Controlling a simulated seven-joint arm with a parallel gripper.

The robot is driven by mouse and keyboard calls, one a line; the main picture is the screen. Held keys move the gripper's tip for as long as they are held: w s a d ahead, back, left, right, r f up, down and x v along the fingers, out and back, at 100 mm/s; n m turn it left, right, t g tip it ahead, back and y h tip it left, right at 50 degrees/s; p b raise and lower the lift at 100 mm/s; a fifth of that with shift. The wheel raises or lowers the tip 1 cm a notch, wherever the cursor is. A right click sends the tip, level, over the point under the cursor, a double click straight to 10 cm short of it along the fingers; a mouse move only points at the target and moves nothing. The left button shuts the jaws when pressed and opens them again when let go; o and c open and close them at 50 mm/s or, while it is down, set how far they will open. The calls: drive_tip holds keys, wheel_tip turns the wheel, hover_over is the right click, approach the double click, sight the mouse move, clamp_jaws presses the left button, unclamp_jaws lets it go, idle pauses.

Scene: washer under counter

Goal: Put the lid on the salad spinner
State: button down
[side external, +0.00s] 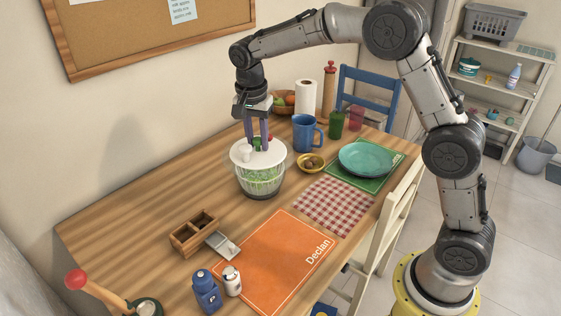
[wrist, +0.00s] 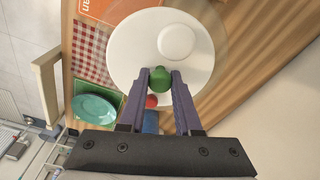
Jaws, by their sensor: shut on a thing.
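The white round lid (side external: 272,156) is over the clear salad spinner bowl (side external: 262,182), which holds green leaves. The lid looks level and at the bowl's rim; I cannot tell if it is fully seated. My gripper (side external: 257,148) points down at the lid. In the wrist view, my gripper (wrist: 159,80) is shut on a green knob (wrist: 159,78) on the lid (wrist: 130,50). A raised white button (wrist: 177,42) is also on the lid. A small red ball (wrist: 151,101) shows beside the knob; the lid hides most of the bowl there.
A blue mug (side external: 304,134), yellow bowl (side external: 311,164) and teal plate (side external: 365,158) stand to the right. Fruit and a paper towel roll (side external: 306,98) stand behind. The table left of the spinner is clear.

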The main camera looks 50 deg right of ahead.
drive_tip(key=w+d+f+m, duration=0.1)
drive_tip(key=w+d+f, duration=0.2)
drive_tip(key=w+d, duration=0.35)
wheel_tip(320, 180, down, 8)
drive_tip(key=w+d, duration=0.2)
drive_tip(key=d, duration=0.1)
drive_tip(key=shift+w+r+m, duration=0.2)
drive_tip(key=shift+w+m, duration=0.05)
drive_tip(key=shift+m, duration=0.15)
drive_tip(key=shift+f, duration=1)
idle(2.4)
unclamp_jaws()
idle(0.4)
drive_tip(key=shift+r, duration=0.1)
drive_tip(key=shift+r, duration=2.35)
drive_tip(key=shift+a, duration=0.1)
